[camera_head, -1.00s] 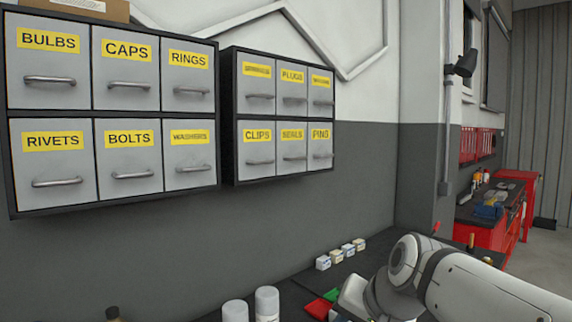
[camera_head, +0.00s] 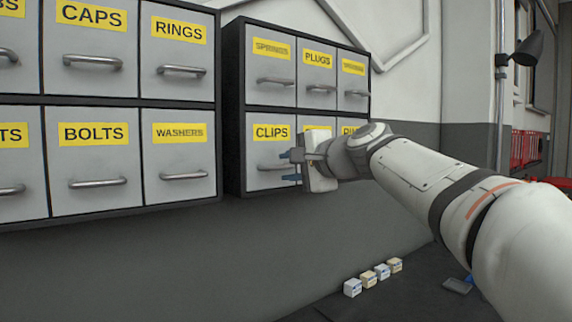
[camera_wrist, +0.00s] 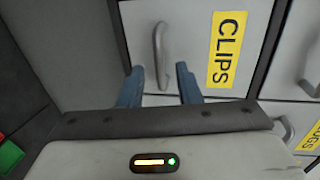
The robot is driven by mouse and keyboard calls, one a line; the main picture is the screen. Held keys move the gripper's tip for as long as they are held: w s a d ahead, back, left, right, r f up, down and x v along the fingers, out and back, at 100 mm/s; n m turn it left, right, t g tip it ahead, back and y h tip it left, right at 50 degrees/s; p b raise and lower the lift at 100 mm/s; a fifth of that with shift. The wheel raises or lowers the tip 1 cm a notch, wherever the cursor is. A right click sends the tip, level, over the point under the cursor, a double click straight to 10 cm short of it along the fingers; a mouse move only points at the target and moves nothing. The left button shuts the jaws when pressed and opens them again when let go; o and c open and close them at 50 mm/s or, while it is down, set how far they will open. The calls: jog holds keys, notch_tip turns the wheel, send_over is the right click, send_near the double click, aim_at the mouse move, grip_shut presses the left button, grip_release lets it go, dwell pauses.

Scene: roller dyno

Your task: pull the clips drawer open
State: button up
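The clips drawer (camera_head: 262,178) is a grey front with a yellow CLIPS label, in the lower left of the right-hand cabinet. It looks closed. Its bar handle (camera_wrist: 161,50) shows in the wrist view, upright in that picture and just beyond my fingertips. My gripper (camera_head: 291,167) is in front of the drawer's right part in the head view, fingers pointing at the cabinet. In the wrist view my gripper's two blue fingers (camera_wrist: 160,82) are apart, with the handle's line between them and nothing held. My gripper and wrist partly hide the drawer to the right of the clips drawer.
The left-hand cabinet (camera_head: 128,100) has BOLTS and WASHERS drawers with protruding handles. SPRINGS (camera_head: 270,77) and PLUGS (camera_head: 317,79) drawers sit above. Several small boxes (camera_head: 368,279) stand on the dark surface below. The wall under the cabinets is clear.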

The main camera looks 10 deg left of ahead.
jog(key=shift+x, duration=1.05)
jog(key=shift+s, duration=0.1)
jog(key=shift+c, duration=0.2)
grip_shut()
